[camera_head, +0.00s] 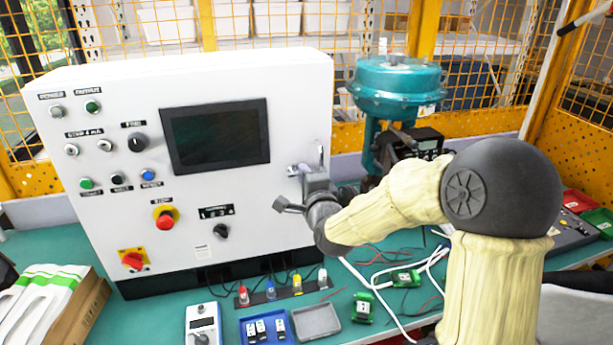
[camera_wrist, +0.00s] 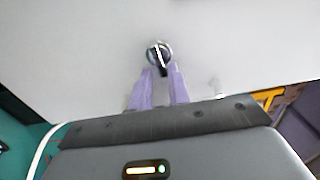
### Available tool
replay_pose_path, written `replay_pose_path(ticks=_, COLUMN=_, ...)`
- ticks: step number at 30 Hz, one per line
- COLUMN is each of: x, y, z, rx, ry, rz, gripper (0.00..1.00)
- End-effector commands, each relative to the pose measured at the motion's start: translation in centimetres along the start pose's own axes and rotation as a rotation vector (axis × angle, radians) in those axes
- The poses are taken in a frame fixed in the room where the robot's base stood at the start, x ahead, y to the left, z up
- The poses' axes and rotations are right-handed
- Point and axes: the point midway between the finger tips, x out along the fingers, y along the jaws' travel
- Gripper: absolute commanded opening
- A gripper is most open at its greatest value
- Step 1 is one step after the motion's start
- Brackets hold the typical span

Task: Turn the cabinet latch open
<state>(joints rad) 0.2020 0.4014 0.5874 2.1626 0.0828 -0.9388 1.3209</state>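The cabinet latch (camera_wrist: 160,54) is a small round dark knob with a bright rim and a narrow, nearly upright bar, on the white cabinet front in the wrist view. My gripper (camera_wrist: 162,70) points at it, with two pale purple fingers spread either side of the bar's lower end. A gap shows between the fingers; I cannot tell whether either touches the latch. In the head view my gripper (camera_head: 309,167) is at the right edge of the white cabinet (camera_head: 280,75), and my wrist hides most of the latch area.
A teal valve actuator (camera_head: 398,85) stands just right of the cabinet. The panel carries a dark screen (camera_head: 216,136), buttons and a red emergency stop (camera_head: 165,220). Blue and grey trays (camera_head: 316,321), small green modules (camera_head: 363,308) and white cables lie on the bench below my arm.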

Motion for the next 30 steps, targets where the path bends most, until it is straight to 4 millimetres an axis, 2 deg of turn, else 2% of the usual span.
replay_pose_path(ticks=1, x=0.0, y=0.0, z=0.5, rx=-0.001, ry=-0.01, rz=0.0, gripper=0.28)
replay_pose_path(ticks=2, x=0.0, y=0.0, z=0.4, rx=-0.001, ry=-0.009, rz=-0.001, gripper=0.3)
replay_pose_path(ticks=14, x=-0.5, y=-0.3, z=0.1, rx=-0.003, ry=-0.001, rz=-0.009, gripper=0.3)
replay_pose_path(ticks=20, x=-3.1, y=-0.1, z=0.0, rx=-0.005, ry=0.0, rz=-0.008, gripper=0.3)
replay_pose_path(ticks=30, x=-8.8, y=-0.1, z=0.1, rx=-0.005, ry=-0.002, rz=-0.006, gripper=0.3)
